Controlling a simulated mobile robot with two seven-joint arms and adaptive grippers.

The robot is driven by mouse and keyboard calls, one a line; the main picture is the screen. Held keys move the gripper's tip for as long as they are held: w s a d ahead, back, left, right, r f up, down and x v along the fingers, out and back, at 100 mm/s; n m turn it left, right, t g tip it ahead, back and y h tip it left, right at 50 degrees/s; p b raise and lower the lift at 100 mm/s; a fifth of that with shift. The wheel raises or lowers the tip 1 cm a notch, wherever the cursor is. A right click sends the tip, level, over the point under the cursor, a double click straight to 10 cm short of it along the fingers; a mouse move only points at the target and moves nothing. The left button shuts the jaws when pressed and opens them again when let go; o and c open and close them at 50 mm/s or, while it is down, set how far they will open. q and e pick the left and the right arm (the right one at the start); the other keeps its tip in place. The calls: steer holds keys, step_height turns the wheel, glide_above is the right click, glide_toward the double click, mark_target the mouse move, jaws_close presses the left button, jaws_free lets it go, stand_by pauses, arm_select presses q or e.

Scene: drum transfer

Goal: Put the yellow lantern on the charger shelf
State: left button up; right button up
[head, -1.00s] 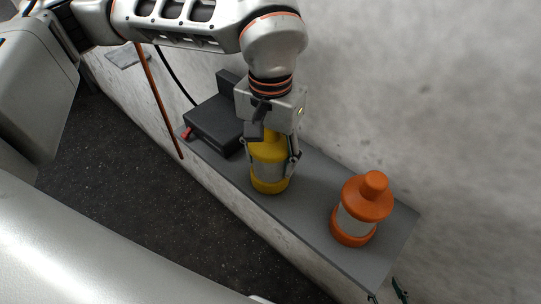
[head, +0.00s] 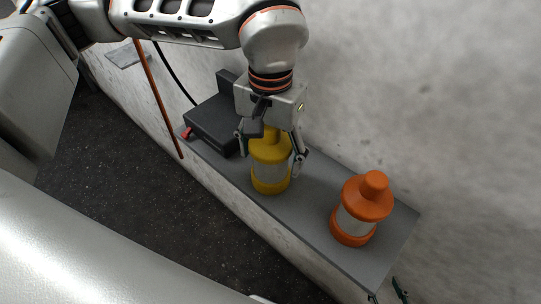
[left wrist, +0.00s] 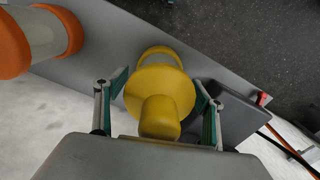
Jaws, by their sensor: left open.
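The yellow lantern (head: 270,172) stands upright on the grey shelf (head: 304,206), beside a dark charger box (head: 215,122). My left gripper (head: 272,152) is open over its top, with one finger on each side. In the left wrist view the lantern (left wrist: 160,92) sits between the spread fingers (left wrist: 160,112), with a gap at each side. My right gripper (head: 386,294) shows only as fingertips at the bottom edge, and I cannot tell its state.
An orange lantern (head: 362,210) stands on the same shelf to the right, apart from the yellow one. A pale wall (head: 440,110) rises behind the shelf. A brown pole (head: 157,98) and a black cable (head: 176,74) are left of the charger box.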

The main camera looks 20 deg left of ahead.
arm_select(q)
step_height(320, 180, up, 11)
steer(key=shift+r, duration=0.1)
steer(key=shift+s, duration=0.15)
stand_by(0.6)
